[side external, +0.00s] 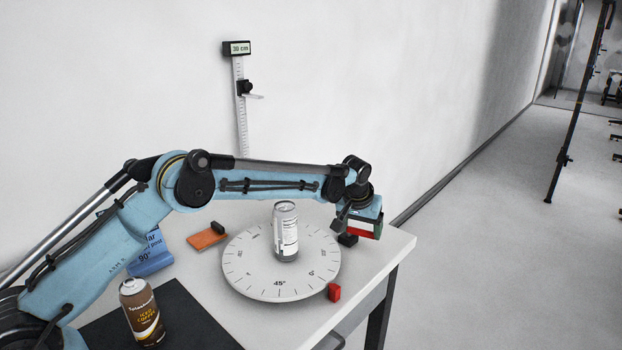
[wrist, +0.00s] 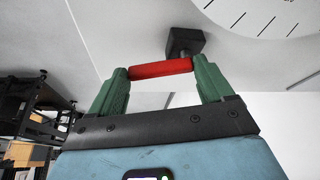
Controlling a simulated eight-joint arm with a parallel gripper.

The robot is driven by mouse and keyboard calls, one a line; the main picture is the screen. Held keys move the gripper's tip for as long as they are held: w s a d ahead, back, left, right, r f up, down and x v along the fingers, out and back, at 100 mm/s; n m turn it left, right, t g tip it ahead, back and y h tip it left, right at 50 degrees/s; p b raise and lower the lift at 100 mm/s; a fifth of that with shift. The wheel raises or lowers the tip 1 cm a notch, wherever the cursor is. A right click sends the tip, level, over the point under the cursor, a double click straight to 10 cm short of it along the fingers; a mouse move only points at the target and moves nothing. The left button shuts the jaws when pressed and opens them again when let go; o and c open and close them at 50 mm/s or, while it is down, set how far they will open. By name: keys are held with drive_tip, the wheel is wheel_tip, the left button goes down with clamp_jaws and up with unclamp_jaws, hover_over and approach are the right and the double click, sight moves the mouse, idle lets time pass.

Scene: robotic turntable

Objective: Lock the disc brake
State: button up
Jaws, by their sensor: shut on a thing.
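The white round disc (side external: 255,280) lies on the table with tick marks around its rim and a label reading 45° at its front. A silver can (side external: 286,240) stands upright on it. Beside the disc's right edge is a small black block (side external: 347,239), also in the wrist view (wrist: 185,42). A red bar-shaped handle (wrist: 160,69) lies next to that block; it seems joined to it. My gripper (side external: 362,222) is at the disc's right side. Its green fingers are shut on the red handle, one at each end. The handle's exact joint to the block is partly hidden.
An orange plate (side external: 207,238) and a blue sign (side external: 150,255) marked 90° are at the left. A brown can (side external: 141,311) stands at the front left. A height gauge (side external: 240,100) is on the wall.

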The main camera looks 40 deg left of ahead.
drive_tip(key=m, duration=0.2)
drive_tip(key=s+m+h, duration=0.1)
drive_tip(key=shift+a+m, duration=0.15)
drive_tip(key=shift+m, duration=0.25)
drive_tip(key=o, duration=1.4)
drive_tip(key=v, duration=1.2)
drive_tip(key=shift+s+a, duration=0.15)
drive_tip(key=shift+a, duration=0.05)
